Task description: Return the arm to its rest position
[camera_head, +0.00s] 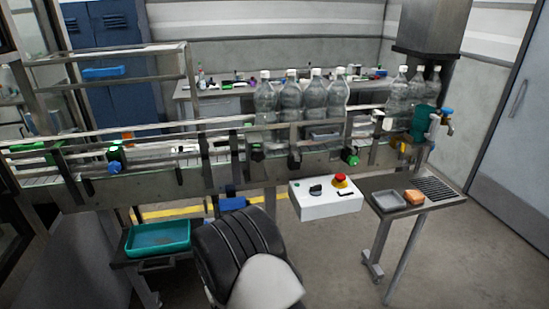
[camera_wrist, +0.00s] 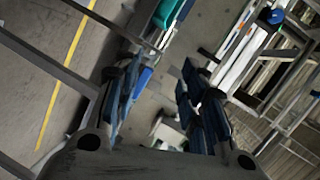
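My gripper (camera_wrist: 158,82) shows in the wrist view with its two dark blue-black fingers apart and a clear gap between them. I see nothing held in the gap; only the floor and blurred things lie beyond. In the head view, a black ribbed and white part of my own arm rises at the bottom centre, in front of the conveyor (camera_head: 225,175).
A teal tray (camera_head: 158,238) sits on a low stand left of my arm. A white control box (camera_head: 326,200) with a red button is to the right, beside a small side table (camera_head: 380,183). Clear bottles (camera_head: 290,98) stand on the conveyor. Floor at lower right is free.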

